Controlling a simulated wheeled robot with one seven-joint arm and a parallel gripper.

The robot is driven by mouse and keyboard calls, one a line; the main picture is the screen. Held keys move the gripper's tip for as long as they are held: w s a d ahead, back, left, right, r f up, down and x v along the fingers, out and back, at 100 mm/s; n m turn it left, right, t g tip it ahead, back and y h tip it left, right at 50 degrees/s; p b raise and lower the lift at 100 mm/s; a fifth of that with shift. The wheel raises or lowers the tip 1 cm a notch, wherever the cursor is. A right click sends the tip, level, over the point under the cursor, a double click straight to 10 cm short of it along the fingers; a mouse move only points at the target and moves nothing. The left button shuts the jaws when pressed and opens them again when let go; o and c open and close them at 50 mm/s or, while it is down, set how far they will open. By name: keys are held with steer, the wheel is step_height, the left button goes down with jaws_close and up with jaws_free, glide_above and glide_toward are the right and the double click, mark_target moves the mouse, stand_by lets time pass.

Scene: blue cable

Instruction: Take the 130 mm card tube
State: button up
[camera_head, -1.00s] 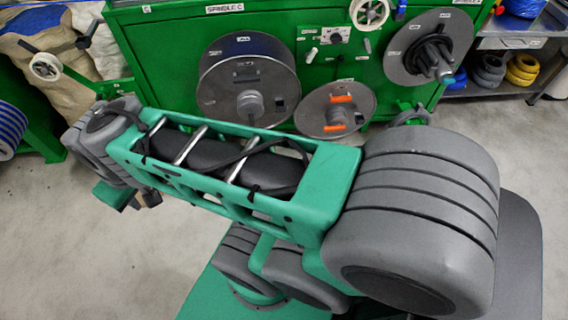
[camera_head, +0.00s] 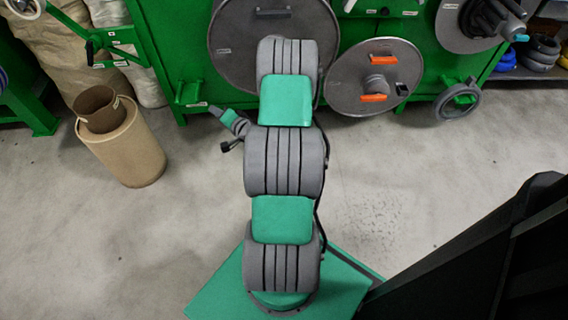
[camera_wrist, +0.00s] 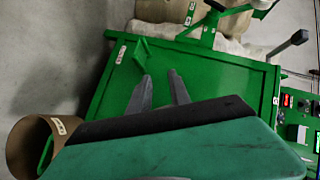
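A dark brown card tube (camera_head: 95,103) with a small white label stands in the mouth of a wider tan card drum (camera_head: 133,155), on the floor at the left in the head view. The label is too small to read, so I cannot tell the tube's size. The wrist view shows an open card cylinder (camera_wrist: 22,150) with a white label at its lower left edge; I cannot tell which of the two it is. My gripper (camera_wrist: 159,74) has its two fingers apart with nothing between them.
A green machine cabinet (camera_head: 165,50) with large grey reels (camera_head: 375,75) stands along the back. Its green frame and handwheel (camera_head: 22,6) reach out above the drum. Tan sacks (camera_head: 48,50) stand behind the drum. The floor between drum and arm is clear.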

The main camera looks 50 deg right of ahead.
steer(key=s+d+f+m+g+h+b, duration=0.25)
steer(key=s+d+f+m+h, duration=0.3)
steer(key=s+d+f, duration=0.35)
steer(key=s+d+f+m+g+h+b, duration=0.2)
steer(key=s+d+f+m+h+b, duration=0.2)
steer(key=s+d+f+m, duration=0.5)
steer(key=w+d+f+n+p, duration=0.2)
steer(key=w+d+f, duration=0.1)
steer(key=w, duration=0.5)
steer(key=shift+d+f, duration=0.25)
steer(key=shift+d, duration=0.4)
steer(key=shift+w, duration=0.1)
steer(key=shift+c, duration=0.4)
jaws_close()
steer(key=shift+s+a+f+y, duration=0.2)
steer(key=shift+a+f+y, duration=0.1)
steer(key=shift+f, duration=0.15)
steer(key=shift+r+p, duration=0.3)
steer(key=shift+p, duration=0.05)
